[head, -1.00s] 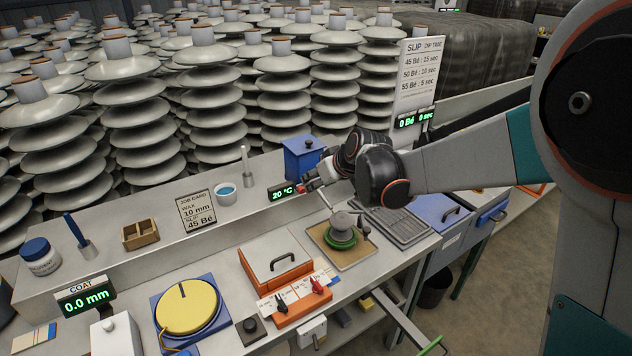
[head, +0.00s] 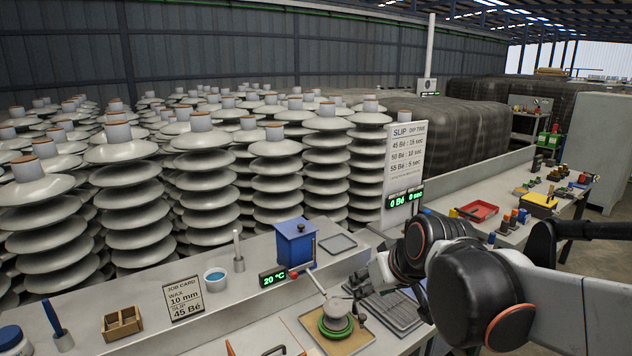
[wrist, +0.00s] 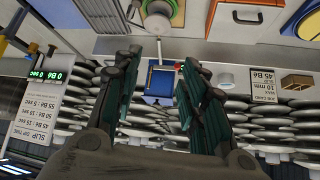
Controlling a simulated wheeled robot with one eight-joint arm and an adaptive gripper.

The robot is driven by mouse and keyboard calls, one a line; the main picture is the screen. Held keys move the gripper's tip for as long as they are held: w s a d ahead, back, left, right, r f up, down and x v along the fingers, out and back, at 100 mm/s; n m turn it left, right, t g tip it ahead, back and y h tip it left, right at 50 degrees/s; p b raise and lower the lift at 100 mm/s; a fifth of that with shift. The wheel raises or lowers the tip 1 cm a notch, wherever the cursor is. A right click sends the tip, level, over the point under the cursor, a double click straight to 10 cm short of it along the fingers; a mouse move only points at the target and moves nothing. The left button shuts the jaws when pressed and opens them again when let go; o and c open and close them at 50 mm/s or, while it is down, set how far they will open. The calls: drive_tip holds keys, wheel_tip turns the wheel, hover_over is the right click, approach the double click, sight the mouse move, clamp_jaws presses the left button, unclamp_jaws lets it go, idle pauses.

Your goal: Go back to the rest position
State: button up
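My gripper (wrist: 158,62) is open in the wrist view, its two dark green-grey fingers wide apart with nothing between them. That view is upside down. The blue box (wrist: 158,84) shows beyond the gap between the fingers. In the head view my arm comes in from the right, and my gripper (head: 368,280) hangs over the bench to the right of the blue box (head: 295,243). The fingers are small and partly hidden there by my wrist. A grey-and-green piece (head: 336,320) stands on a brown board below and left of it, apart from the gripper.
A slip sign (head: 405,160) stands behind the arm. Insulator stacks (head: 205,170) fill the area behind the bench. A grey rack tray (head: 395,310) lies under the arm. A side bench with a red tray (head: 478,210) stands right.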

drive_tip(key=s+d+f+m+h, duration=0.1)
drive_tip(key=s+d, duration=0.3)
drive_tip(key=s, duration=0.5)
drive_tip(key=s+d+f+m+h, duration=0.1)
drive_tip(key=s+d+f+m, duration=0.1)
drive_tip(key=s+d, duration=0.3)
drive_tip(key=s, duration=0.4)
drive_tip(key=shift+f+m+h, duration=0.2)
drive_tip(key=shift+m+h, duration=0.1)
drive_tip(key=shift+s, duration=0.1)
idle(0.7)
